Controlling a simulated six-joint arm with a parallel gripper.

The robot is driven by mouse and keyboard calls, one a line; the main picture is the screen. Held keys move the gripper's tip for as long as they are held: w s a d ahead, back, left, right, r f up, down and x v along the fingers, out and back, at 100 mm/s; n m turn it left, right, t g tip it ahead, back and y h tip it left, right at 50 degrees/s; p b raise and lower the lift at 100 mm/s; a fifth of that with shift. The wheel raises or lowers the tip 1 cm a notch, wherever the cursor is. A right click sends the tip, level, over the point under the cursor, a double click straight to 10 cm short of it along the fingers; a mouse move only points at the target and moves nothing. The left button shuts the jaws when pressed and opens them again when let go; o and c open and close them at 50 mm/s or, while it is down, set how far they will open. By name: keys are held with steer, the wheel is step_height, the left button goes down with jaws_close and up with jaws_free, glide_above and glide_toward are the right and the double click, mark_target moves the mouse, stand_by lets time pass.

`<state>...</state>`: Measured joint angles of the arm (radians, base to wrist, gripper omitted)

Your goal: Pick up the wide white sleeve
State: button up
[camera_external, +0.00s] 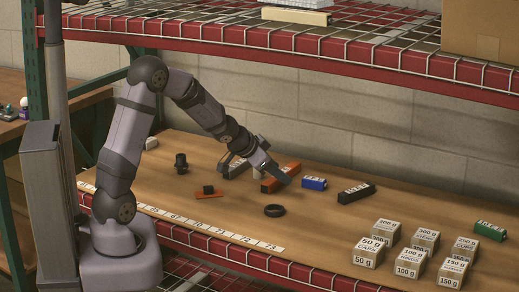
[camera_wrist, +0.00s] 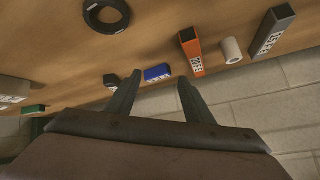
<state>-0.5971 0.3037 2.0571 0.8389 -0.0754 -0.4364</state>
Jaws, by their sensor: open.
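The wide white sleeve (camera_wrist: 231,50) is a short white cylinder in the wrist view. It stands between an orange box (camera_wrist: 192,50) and a grey box (camera_wrist: 272,30), apart from my gripper. In the external view I cannot make it out clearly; my gripper covers that part of the bench. My gripper (camera_wrist: 158,82) is open with nothing between its fingers. In the wrist view the sleeve lies to the right of and beyond the right finger. In the external view my gripper (camera_external: 257,168) hangs over the back middle of the bench.
A blue box (camera_external: 314,183) and a black box (camera_external: 356,193) lie to the right. A black ring (camera_external: 274,211) lies in front. Several labelled cartons (camera_external: 407,264) stand at front right. A black fitting (camera_external: 181,163) stands left. A block wall (camera_external: 330,135) rises behind the bench.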

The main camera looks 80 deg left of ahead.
steer(key=shift+t, duration=0.6)
steer(key=a, duration=0.6)
steer(key=shift+w+f, duration=0.1)
steer(key=shift+w, duration=0.2)
steer(key=a, duration=0.2)
steer(key=s+a+t, duration=0.1)
steer(key=a, duration=0.1)
steer(key=a+t+h, duration=0.1)
steer(key=a, duration=0.1)
steer(key=shift+s+a+f+b, duration=0.25)
steer(key=shift+f+b, duration=0.1)
steer(key=s+a, duration=0.1)
steer(key=s, duration=0.1)
steer(key=s+a+f+t+h, duration=0.1)
steer(key=s, duration=0.1)
steer(key=s+a+f+m+h, duration=0.1)
steer(key=s, duration=0.1)
steer(key=shift+a+f+t, duration=0.1)
steer(key=shift+a+t, duration=0.15)
steer(key=shift+t, duration=0.15)
steer(key=shift+s+f+h, duration=0.1)
steer(key=shift+s+h, duration=0.3)
steer(key=shift+s, duration=0.05)
steer(key=shift+w+f+b, duration=0.3)
steer(key=shift+w, duration=0.35)
steer(key=shift+a+x, duration=0.2)
steer(key=shift+x, duration=1.35)
steer(key=shift+a+x, duration=0.2)
steer(key=shift+x, duration=1.3)
steer(key=c, duration=1.1)
